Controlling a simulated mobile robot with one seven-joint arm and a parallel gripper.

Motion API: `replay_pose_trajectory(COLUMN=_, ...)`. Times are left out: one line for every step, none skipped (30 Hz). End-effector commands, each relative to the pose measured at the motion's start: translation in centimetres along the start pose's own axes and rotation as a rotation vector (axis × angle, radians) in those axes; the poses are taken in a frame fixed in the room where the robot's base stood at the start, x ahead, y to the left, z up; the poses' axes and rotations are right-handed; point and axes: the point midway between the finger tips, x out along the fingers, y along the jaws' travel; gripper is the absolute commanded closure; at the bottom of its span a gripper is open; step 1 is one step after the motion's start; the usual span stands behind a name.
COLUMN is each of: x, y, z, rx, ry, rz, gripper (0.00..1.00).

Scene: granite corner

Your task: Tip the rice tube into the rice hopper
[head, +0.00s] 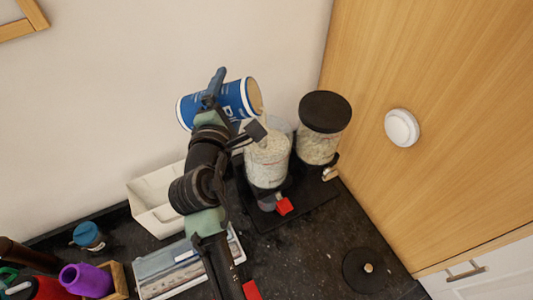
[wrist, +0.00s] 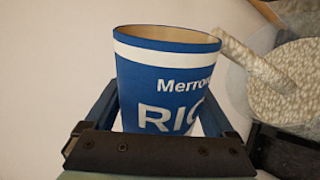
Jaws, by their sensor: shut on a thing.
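The rice tube (head: 238,99) is blue with white bands and lies tipped in the air, its open end toward the right. My gripper (head: 222,95) is shut around its sides; in the wrist view the fingers flank the tube (wrist: 165,85). The lidless rice hopper (head: 267,163) stands below and right of the tube's mouth, largely filled with pale grains. In the wrist view a stream of grains (wrist: 255,58) runs from the tube's rim toward the grain-filled hopper (wrist: 290,85). How much the tube still holds is hidden.
A second hopper (head: 318,145) with a black lid (head: 325,110) stands just right. A loose black lid (head: 368,270) lies on the dark counter. A white bin (head: 155,210), a picture-topped tray (head: 180,268) and several bottles stand left. A wooden panel (head: 430,70) bounds the right.

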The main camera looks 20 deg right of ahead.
Motion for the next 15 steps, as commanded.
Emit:
replay_pose_trajectory(x=-0.01, y=0.17, z=0.05, rx=0.000, ry=-0.001, rz=0.003, gripper=0.99)
replay_pose_trajectory(x=-0.01, y=0.17, z=0.05, rx=0.000, ry=-0.001, rz=0.003, gripper=0.99)
replay_pose_trajectory(x=-0.01, y=0.17, z=0.05, rx=0.000, ry=-0.001, rz=0.003, gripper=0.99)
replay_pose_trajectory(x=-0.01, y=0.17, z=0.05, rx=0.000, ry=-0.001, rz=0.003, gripper=0.99)
replay_pose_trajectory(x=-0.01, y=0.17, z=0.05, rx=0.000, ry=-0.001, rz=0.003, gripper=0.99)
replay_pose_trajectory(x=-0.01, y=0.14, z=0.03, rx=0.001, ry=-0.001, rz=0.003, gripper=0.99)
replay_pose_trajectory(x=0.00, y=0.09, z=0.02, rx=0.005, ry=0.000, rz=0.003, gripper=0.99)
replay_pose_trajectory(x=0.01, y=0.03, z=0.00, rx=0.010, ry=0.001, rz=0.003, gripper=0.99)
replay_pose_trajectory(x=0.02, y=-0.09, z=-0.02, rx=0.020, ry=0.002, rz=0.003, gripper=0.99)
replay_pose_trajectory(x=0.04, y=-0.18, z=-0.04, rx=0.028, ry=0.003, rz=0.003, gripper=0.99)
replay_pose_trajectory(x=0.05, y=-0.27, z=-0.06, rx=0.039, ry=0.004, rz=0.003, gripper=0.99)
replay_pose_trajectory(x=0.07, y=-0.37, z=-0.08, rx=0.052, ry=0.006, rz=0.003, gripper=0.99)
replay_pose_trajectory(x=0.07, y=-0.41, z=-0.09, rx=0.060, ry=0.007, rz=0.003, gripper=0.99)
replay_pose_trajectory(x=0.07, y=-0.42, z=-0.09, rx=0.065, ry=0.008, rz=0.003, gripper=0.99)
replay_pose_trajectory(x=0.07, y=-0.39, z=-0.09, rx=0.068, ry=0.008, rz=0.003, gripper=0.99)
